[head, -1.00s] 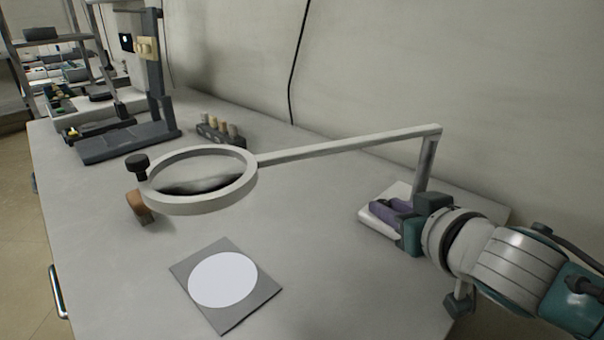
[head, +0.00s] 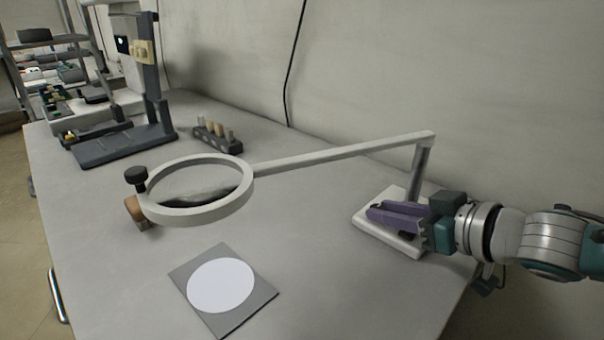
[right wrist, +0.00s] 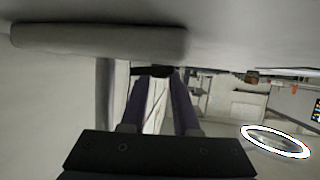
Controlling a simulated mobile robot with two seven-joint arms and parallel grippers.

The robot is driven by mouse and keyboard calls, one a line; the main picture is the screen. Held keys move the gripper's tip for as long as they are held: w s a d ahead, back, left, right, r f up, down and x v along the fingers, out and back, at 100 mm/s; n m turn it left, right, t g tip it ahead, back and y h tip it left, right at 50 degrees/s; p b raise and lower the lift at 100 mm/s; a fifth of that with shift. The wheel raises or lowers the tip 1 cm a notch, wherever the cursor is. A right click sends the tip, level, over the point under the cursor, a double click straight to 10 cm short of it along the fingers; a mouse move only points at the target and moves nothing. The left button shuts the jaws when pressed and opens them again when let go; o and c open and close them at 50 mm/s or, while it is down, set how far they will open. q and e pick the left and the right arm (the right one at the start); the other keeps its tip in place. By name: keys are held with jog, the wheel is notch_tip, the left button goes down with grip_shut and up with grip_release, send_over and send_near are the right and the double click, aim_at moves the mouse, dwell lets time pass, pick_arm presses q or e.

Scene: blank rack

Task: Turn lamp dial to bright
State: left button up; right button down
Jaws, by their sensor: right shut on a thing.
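The lamp has a pale magnifier ring (head: 200,213) on a long arm (head: 340,158), with a post down to a white base (head: 365,225) at the right. In the right wrist view the ring (right wrist: 277,141) shows bright white. My right gripper (head: 378,212) is low over the base, its purple fingers pointing left. It is shut on a small dark part, seemingly the lamp dial (right wrist: 152,71), at the fingertips in the right wrist view. The fingers hide most of it, and its setting cannot be read. My left gripper is not in view.
A grey plate with a white disc (head: 221,286) lies in front of the ring. A black-knobbed tan item (head: 135,206) is beside the ring. A vial rack (head: 216,136) and dark stand (head: 120,145) are behind.

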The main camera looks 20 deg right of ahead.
dwell(0.3)
jog(key=c, duration=0.7)
grip_release()
jog(key=shift+o, duration=0.2)
jog(key=p+v, duration=0.3)
jog(key=v, duration=0.7)
jog(key=shift+d+f+p, duration=0.1)
jog(key=shift+p, duration=0.25)
